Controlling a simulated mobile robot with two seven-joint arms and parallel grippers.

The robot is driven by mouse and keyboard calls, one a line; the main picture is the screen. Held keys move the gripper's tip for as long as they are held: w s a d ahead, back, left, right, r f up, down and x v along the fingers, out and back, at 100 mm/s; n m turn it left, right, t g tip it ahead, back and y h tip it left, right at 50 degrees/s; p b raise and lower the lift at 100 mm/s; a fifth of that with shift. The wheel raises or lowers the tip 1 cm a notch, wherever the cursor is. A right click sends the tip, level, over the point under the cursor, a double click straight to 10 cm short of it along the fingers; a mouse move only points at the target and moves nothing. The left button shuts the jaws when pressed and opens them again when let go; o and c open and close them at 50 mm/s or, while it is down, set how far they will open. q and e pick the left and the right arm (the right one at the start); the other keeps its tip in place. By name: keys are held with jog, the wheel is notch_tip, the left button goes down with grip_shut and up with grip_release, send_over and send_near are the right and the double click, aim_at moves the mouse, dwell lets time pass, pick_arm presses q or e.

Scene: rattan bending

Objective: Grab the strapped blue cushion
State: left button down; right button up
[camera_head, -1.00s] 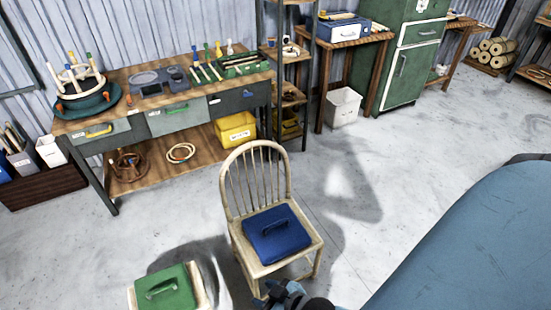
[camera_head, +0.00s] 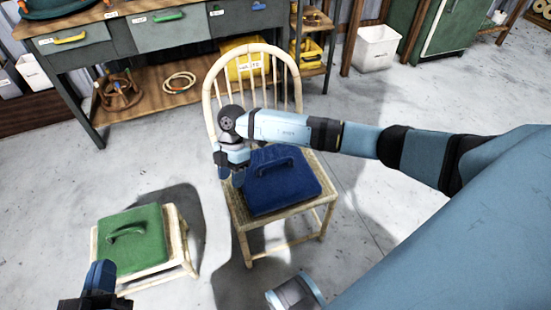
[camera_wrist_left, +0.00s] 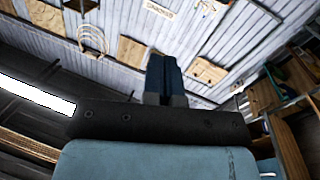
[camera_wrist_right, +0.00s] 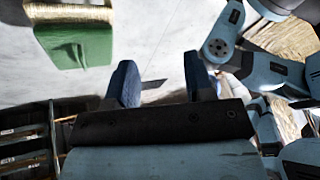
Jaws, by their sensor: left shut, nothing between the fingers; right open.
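The blue cushion (camera_head: 287,190) with a blue strap handle on top lies on the seat of the pale rattan chair (camera_head: 258,222). My right arm comes in from the right and crosses above the cushion's back part. My right gripper (camera_head: 229,172) is open and empty at the cushion's left back corner; I cannot tell whether it touches the cushion. Its spread fingers (camera_wrist_right: 160,82) also show in the right wrist view, where I cannot make out the blue cushion. My left gripper (camera_head: 99,278) is shut and empty at the bottom left. Its closed fingers (camera_wrist_left: 164,78) point up in the left wrist view.
A green cushion (camera_head: 135,242) with a strap lies on a low rattan stool (camera_head: 178,262) left of the chair. The chair's spindled back stands close behind my right gripper. A workbench (camera_head: 130,50) stands behind, a white bin (camera_head: 375,49) at the back right. Floor between stool and chair is clear.

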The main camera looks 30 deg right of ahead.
jog(key=w+d+f+m+h+b, duration=0.2)
jog(key=w+d+h, duration=0.15)
jog(key=d, duration=0.35)
jog(key=m+h+b, duration=0.2)
jog(key=m+h, duration=0.1)
jog(key=h, duration=0.1)
send_near(280, 160)
jog(key=b+x, duration=0.2)
jog(key=x, duration=0.3)
jog(key=shift+s+d+f+b, duration=0.1)
jog(key=shift+d+f+b, duration=0.1)
jog(key=shift+f+b, duration=0.15)
jog(key=b+x, duration=0.1)
jog(key=x, duration=0.1)
jog(key=b+x, duration=0.1)
jog(key=shift+a+f+b, duration=0.15)
jog(key=shift+f+b, duration=0.2)
jog(key=shift+f, duration=0.15)
jog(key=shift+s+d+f, duration=0.15)
jog(key=shift+d+f, duration=0.05)
jog(key=shift+f, duration=0.25)
jog(key=shift+d+f, duration=0.1)
jog(key=shift+f, duration=0.05)
pick_arm(q)
notch_tip(280, 160, down, 8)
jog(key=m+g, duration=0.1)
jog(key=shift+s+d+g+h, duration=0.15)
jog(key=shift+d+g+h, duration=0.15)
jog(key=shift+d+h, duration=0.1)
